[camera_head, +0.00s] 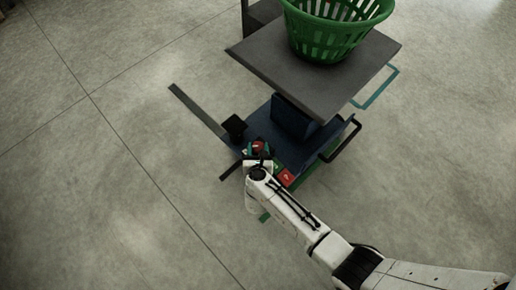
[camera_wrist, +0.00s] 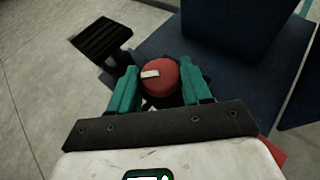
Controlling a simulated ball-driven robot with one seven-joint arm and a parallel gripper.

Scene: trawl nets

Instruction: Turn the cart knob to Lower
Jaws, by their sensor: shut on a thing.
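The cart knob (camera_wrist: 161,80) is a round red knob with a white pointer mark on top, on the cart's dark blue base (camera_wrist: 153,45). In the wrist view the mark lies nearly level, on the knob's left part. My gripper (camera_wrist: 163,80) has its two teal fingers on either side of the knob, shut on it. In the head view the knob (camera_head: 260,147) shows as a small red spot at my gripper (camera_head: 258,150), at the cart base's front left. Any lettering around the knob is hidden or too small to read.
The cart's grey platform (camera_head: 310,85) stands above the base and bears a green basket (camera_head: 335,35). A black pedal (camera_wrist: 102,40) is left of the knob. A dark handle (camera_head: 342,140) is at the right. The floor around is clear.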

